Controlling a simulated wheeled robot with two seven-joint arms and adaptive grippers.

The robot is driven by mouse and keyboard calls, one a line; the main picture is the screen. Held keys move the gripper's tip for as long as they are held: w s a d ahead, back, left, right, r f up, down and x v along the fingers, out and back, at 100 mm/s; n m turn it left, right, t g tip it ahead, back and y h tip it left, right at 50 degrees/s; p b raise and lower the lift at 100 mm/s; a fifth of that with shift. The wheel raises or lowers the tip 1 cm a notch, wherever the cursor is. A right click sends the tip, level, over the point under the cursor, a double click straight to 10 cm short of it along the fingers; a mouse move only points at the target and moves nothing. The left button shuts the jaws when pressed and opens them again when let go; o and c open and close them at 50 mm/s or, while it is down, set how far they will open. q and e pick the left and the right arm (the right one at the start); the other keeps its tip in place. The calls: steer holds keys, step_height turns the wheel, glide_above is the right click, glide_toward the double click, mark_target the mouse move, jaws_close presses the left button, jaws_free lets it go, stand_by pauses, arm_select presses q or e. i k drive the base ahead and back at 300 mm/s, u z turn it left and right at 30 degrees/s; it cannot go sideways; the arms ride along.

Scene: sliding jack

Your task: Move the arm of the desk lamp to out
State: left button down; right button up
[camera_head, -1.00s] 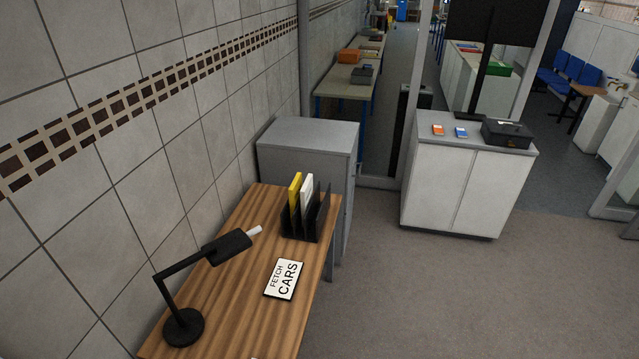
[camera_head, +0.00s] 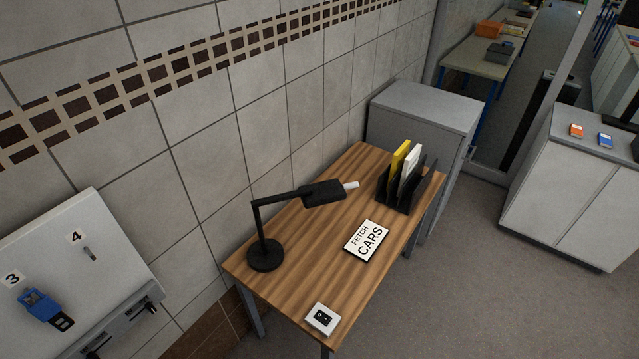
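The black desk lamp (camera_head: 264,229) stands near the left side of the wooden desk, close to the tiled wall. Its round base (camera_head: 265,256) rests on the desk top and a post rises from it. The lamp's arm (camera_head: 279,197) runs from the post top to the right and ends in a flat black head (camera_head: 323,193). A short white tip (camera_head: 351,185) sticks out of the head's right end. Neither of my grippers is in view.
The wooden desk (camera_head: 303,272) also carries a "FETCH CARS" sign (camera_head: 366,241), a small white plate (camera_head: 322,319) and a black file rack (camera_head: 402,196). A grey cabinet (camera_head: 432,108) stands behind it. A white panel (camera_head: 75,275) is at left. Floor is free right of the desk.

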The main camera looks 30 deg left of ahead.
mark_target(329, 192)
steer(key=z, duration=1.3)
steer(key=i, duration=1.85)
steer(key=u, duration=3.9)
